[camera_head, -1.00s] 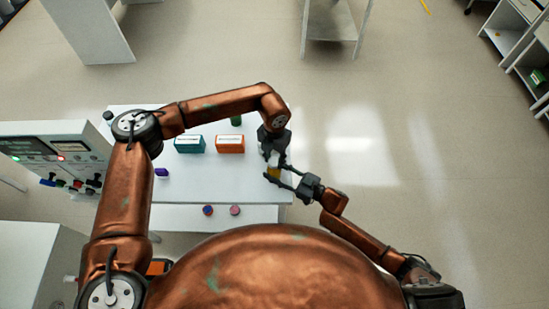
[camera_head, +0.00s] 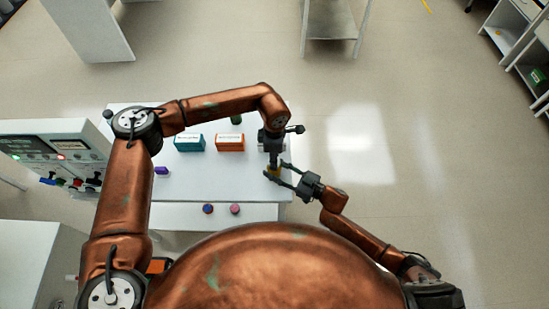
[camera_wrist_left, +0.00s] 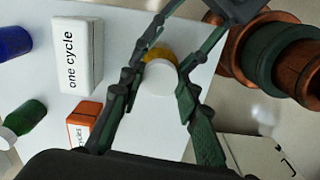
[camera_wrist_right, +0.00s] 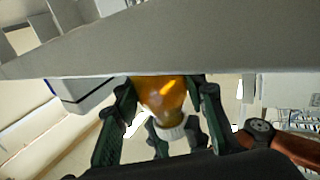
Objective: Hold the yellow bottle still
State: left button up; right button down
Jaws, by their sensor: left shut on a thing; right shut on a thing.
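The yellow bottle (camera_head: 273,171) with a white cap stands near the right edge of the white table. My left gripper (camera_head: 272,158) reaches it from above, fingers shut on the white cap; the left wrist view shows the cap (camera_wrist_left: 160,78) between the fingertips. My right gripper (camera_head: 279,175) comes in from the right side, its fingers shut around the yellow body. In the right wrist view the bottle (camera_wrist_right: 160,95) appears inverted between the fingers, body amber and cap (camera_wrist_right: 171,133) below. In the head view the left hand hides the cap.
On the white table (camera_head: 225,185) stand a teal box (camera_head: 189,143), an orange box (camera_head: 230,142), a green bottle (camera_head: 236,119) and a purple item (camera_head: 161,171). A white "one cycle" box (camera_wrist_left: 77,55) is close by. A control panel (camera_head: 60,160) stands at left.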

pick_arm(q)
jog(key=m, duration=0.9)
jog(key=shift+m, duration=0.4)
jog(key=m, duration=0.3)
jog(key=shift+m, duration=0.4)
jog(key=m, duration=0.7)
jog(key=shift+m, duration=0.3)
jog(key=m, duration=0.3)
jog(key=shift+m, duration=0.4)
jog(key=m, duration=0.3)
jog(key=shift+m, duration=0.3)
jog(key=o, duration=0.7)
jog(key=shift+f, duration=0.1)
